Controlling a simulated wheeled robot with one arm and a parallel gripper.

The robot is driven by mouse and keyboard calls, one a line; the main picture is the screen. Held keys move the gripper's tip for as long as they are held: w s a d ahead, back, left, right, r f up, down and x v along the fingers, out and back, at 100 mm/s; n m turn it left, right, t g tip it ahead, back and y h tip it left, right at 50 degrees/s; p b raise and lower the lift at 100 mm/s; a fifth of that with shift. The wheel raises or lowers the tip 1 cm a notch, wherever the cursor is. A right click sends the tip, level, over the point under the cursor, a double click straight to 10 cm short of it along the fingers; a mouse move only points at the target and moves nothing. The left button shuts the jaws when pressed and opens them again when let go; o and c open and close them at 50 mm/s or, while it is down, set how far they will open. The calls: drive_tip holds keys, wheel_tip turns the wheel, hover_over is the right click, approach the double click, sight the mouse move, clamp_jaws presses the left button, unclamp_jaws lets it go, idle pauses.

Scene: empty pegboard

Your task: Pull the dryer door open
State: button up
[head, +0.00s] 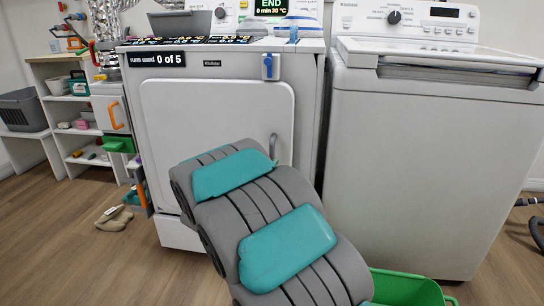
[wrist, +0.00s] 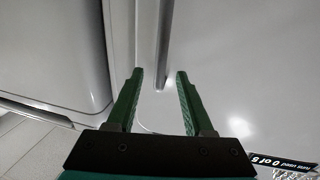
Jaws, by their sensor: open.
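The white dryer (head: 312,110) stands at centre in the head view, its front door (head: 215,115) looking closed. A thin grey upright handle (head: 273,145) is at the door's right edge; my arm covers the door's lower part. In the wrist view the handle (wrist: 164,40) runs down from the top edge. My gripper (wrist: 159,76) is open there, with one green finger on each side of the handle's near end and gaps to both. Whether the handle lies at fingertip depth I cannot tell. The head view hides my gripper behind my arm.
A white washer (head: 425,160) stands close on the dryer's right. A green bin (head: 405,288) is on the floor at lower right. Shelves (head: 75,105) and a pair of beige items (head: 113,217) are at left. Open wooden floor lies at lower left.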

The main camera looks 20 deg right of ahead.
sight(271, 155)
drive_tip(key=x, duration=0.6)
clamp_jaws()
idle(0.4)
idle(1.0)
